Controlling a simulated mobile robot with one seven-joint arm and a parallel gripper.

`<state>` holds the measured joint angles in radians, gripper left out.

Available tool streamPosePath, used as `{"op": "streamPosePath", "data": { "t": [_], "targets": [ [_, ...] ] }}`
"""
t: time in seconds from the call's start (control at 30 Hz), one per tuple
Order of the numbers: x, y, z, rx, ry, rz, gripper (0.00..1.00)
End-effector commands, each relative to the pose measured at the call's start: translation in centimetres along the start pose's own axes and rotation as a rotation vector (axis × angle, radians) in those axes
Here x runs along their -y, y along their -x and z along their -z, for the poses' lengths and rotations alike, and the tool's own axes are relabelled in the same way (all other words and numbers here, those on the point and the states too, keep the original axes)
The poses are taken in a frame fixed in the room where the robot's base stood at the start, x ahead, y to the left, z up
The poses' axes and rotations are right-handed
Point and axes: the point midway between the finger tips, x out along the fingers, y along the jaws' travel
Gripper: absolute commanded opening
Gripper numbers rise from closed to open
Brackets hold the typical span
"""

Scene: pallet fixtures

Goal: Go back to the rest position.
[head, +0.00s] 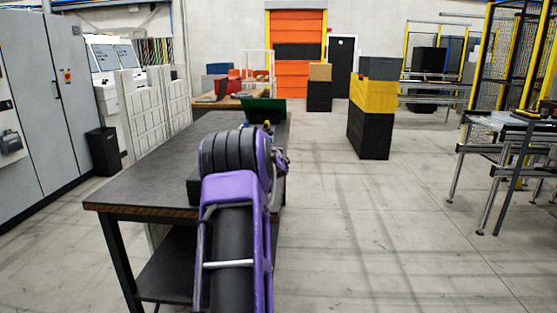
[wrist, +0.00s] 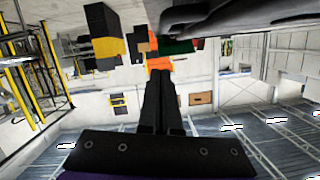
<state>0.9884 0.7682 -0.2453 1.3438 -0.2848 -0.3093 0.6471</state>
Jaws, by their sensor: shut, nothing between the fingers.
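My gripper (wrist: 160,78) shows in the wrist view with its two black fingers together and nothing between them. The wrist view is upside down, and the fingers point toward the far wall with the orange door. In the head view my purple and black arm reaches forward at the right edge of the dark-topped table (head: 140,188). The arm hides my gripper there. I cannot tell how high the gripper is above the table.
A green bin (head: 263,110) stands at the table's far end. Stacked black and yellow crates (head: 372,100) stand on the floor to the right. Grey cabinets (head: 35,100) line the left. A metal-framed workstation (head: 510,125) is at far right. The floor between is clear.

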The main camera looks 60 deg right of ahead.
Motion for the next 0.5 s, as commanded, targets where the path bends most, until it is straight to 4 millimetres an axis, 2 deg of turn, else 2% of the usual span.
{"op": "streamPosePath", "data": {
  "t": [0.1, 0.3, 0.5],
  "targets": [
    [0.1, 2.2, 0.1, -0.001, -0.002, 0.001, 0.0],
    [0.0, 5.3, 0.1, -0.002, -0.001, 0.001, 0.0],
    [0.1, 7.0, 0.1, -0.002, -0.001, 0.001, 0.0]
  ]
}}
